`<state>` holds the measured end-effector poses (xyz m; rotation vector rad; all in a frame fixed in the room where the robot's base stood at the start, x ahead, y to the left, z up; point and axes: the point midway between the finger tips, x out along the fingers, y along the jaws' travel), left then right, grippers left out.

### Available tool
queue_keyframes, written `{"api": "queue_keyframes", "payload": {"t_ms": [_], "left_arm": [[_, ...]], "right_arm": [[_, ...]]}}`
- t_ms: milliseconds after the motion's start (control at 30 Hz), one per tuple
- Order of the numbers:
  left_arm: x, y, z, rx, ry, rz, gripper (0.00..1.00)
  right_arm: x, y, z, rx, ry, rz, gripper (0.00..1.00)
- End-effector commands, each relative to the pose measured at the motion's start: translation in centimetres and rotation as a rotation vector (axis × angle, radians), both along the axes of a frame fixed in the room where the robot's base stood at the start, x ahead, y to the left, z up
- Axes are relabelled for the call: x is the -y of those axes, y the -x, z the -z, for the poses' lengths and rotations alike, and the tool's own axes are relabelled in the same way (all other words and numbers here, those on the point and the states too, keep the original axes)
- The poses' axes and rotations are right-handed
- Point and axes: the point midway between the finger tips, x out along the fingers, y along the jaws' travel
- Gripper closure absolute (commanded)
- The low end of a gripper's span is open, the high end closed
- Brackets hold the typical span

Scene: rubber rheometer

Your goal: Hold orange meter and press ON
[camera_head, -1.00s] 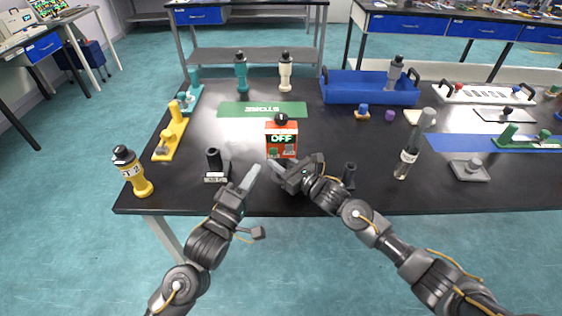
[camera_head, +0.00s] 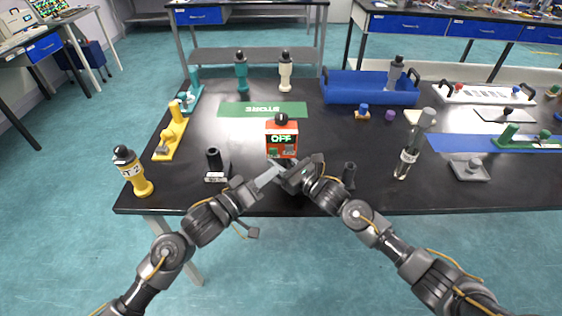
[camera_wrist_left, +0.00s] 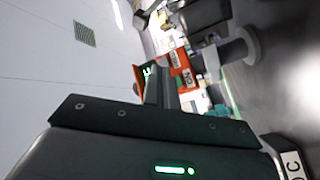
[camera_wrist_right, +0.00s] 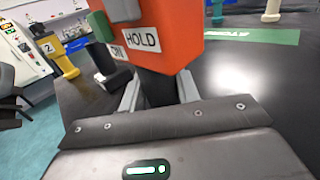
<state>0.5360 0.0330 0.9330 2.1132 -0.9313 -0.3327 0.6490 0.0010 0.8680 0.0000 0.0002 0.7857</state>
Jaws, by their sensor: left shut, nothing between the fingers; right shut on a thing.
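The orange meter (camera_head: 283,139) stands upright near the front middle of the black table, its display reading OFF. It has a green button (camera_wrist_right: 101,26) beside an ON label (camera_wrist_right: 116,52), and a HOLD label (camera_wrist_right: 142,39). My right gripper (camera_head: 281,165) is shut on the meter's dark handle (camera_wrist_right: 155,88), below the orange body. My left gripper (camera_head: 274,171) is shut and empty, its tips just below and in front of the meter's button side. The meter also shows in the left wrist view (camera_wrist_left: 181,66), beyond the left fingers (camera_wrist_left: 160,85); contact with the button cannot be told.
A black holder (camera_head: 215,165) stands left of the left gripper and a small black post (camera_head: 349,175) right of the right gripper. A yellow bottle (camera_head: 133,172) is at the left corner. A green mat (camera_head: 262,110) and blue tray (camera_head: 369,90) lie behind.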

Motion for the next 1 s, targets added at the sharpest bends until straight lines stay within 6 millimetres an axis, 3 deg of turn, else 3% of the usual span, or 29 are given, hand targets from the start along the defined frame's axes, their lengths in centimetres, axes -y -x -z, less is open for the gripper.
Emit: {"api": "queue_keyframes", "payload": {"t_ms": [200, 400, 1000], "left_arm": [[0.0, -2.7, -0.1, 0.000, 0.002, -0.001, 1.00], [0.0, -4.0, 0.0, 0.000, 0.001, -0.001, 1.00], [0.0, -4.2, 0.0, -0.001, 0.002, -0.001, 1.00]], "right_arm": [[0.0, 0.0, 0.0, 0.000, 0.000, 0.000, 0.96], [0.0, 0.0, 0.0, 0.000, 0.000, 0.001, 0.96], [0.0, 0.0, 0.0, 0.000, 0.000, 0.001, 0.96]]}}
